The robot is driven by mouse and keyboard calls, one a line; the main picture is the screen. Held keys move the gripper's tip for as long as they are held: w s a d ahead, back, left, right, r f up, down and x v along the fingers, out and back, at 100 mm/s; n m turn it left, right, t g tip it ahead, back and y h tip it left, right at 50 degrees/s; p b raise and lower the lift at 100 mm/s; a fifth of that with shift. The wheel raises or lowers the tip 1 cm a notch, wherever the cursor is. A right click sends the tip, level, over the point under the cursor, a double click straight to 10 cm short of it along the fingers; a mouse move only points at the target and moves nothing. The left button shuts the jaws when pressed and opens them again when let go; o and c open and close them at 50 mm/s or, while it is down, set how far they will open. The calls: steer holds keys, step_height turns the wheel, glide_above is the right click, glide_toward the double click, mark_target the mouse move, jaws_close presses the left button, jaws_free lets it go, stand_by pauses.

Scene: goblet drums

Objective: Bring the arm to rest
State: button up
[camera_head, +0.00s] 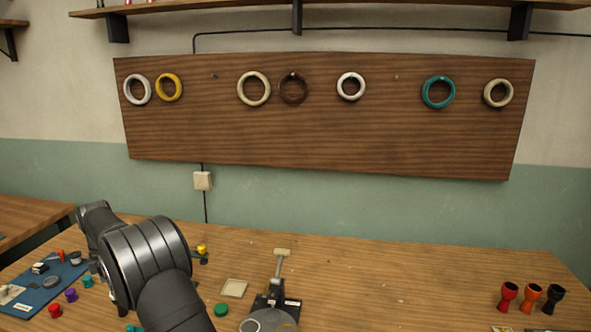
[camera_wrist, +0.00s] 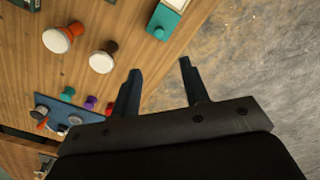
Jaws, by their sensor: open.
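My gripper (camera_wrist: 160,68) shows in the wrist view with its two dark fingers spread apart and nothing between them. The fingers are near the edge of a wooden table (camera_wrist: 120,25), with grey floor beyond to the right. In the head view my arm bends over the left part of the table, and the gripper itself is hidden. Three small goblet drums, red (camera_head: 507,296), orange (camera_head: 530,298) and dark (camera_head: 553,297), stand upright at the right of the table (camera_head: 420,280), well apart from my arm.
A board (camera_head: 320,130) with several rings hangs on the wall. A clamp-like stand (camera_head: 277,290) and a green disc (camera_head: 221,309) are right of my arm. A blue mat (camera_head: 45,290) with small items lies left. Two white-topped pieces (camera_wrist: 57,40) (camera_wrist: 102,58) show in the wrist view.

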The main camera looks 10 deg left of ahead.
step_height(320, 180, down, 14)
steer(key=shift+r, duration=0.15)
steer(key=d, duration=0.6)
steer(key=shift+f, duration=0.35)
step_height(320, 180, up, 16)
steer(key=r, duration=0.1)
steer(key=s+d+r+m+t+y, duration=0.1)
steer(key=s+d+r+m+t, duration=0.1)
steer(key=s+r, duration=0.4)
steer(key=shift+d+r+m, duration=0.3)
steer(key=shift+d+m, duration=0.5)
steer(key=shift+m, duration=0.6)
steer(key=w+a+f+n+g, duration=0.1)
steer(key=w+f+n, duration=0.1)
steer(key=f, duration=0.4)
steer(key=w+a+f+n+g+h, duration=0.1)
steer(key=w+a+f+n, duration=0.1)
steer(key=w+f, duration=0.2)
steer(key=shift+a+f+n, duration=0.25)
steer(key=shift+f+n, duration=0.15)
steer(key=shift+f, duration=0.65)
steer(key=shift+r, duration=0.15)
